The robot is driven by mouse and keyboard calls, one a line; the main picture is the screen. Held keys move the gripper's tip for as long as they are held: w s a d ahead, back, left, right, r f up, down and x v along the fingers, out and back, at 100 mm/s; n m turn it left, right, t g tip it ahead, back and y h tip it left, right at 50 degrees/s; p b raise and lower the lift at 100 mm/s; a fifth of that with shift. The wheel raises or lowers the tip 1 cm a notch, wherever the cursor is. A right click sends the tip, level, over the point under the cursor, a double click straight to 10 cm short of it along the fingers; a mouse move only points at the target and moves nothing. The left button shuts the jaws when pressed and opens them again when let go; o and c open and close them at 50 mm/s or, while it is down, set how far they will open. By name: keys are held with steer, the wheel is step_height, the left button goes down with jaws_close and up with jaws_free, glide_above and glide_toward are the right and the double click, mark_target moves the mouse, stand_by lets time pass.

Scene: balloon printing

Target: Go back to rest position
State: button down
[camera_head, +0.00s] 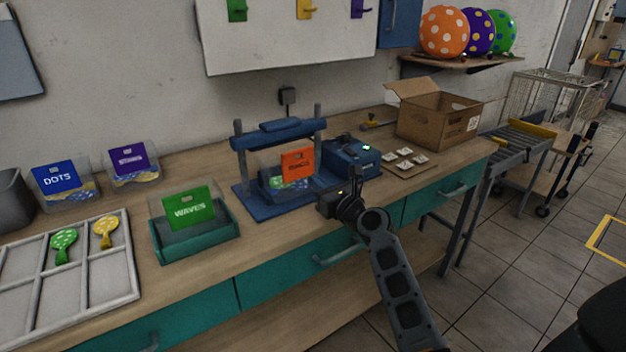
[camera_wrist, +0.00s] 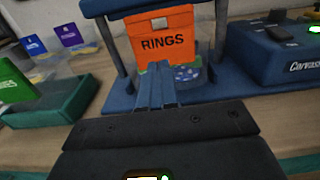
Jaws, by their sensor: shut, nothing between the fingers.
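My gripper (camera_head: 330,203) is in front of the blue press (camera_head: 258,212), over the front edge of the workbench. In the wrist view my gripper (camera_wrist: 157,88) is shut and empty, its blue fingers pointing at the press. An orange RINGS plate (camera_head: 297,164) stands in the press with its clear holder; it also shows in the wrist view (camera_wrist: 162,38). My arm reaches up from the lower right of the head view.
A green WAVES holder (camera_head: 192,240), a blue DOTS holder (camera_head: 62,187) and a purple holder (camera_head: 131,163) stand to the left. A blue machine (camera_head: 352,159) and cardboard box (camera_head: 436,117) stand right of the press.

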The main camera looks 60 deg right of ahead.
steer(key=v, duration=0.7)
steer(key=shift+s+b, duration=0.2)
steer(key=shift+b, duration=0.2)
steer(key=shift+a, duration=0.15)
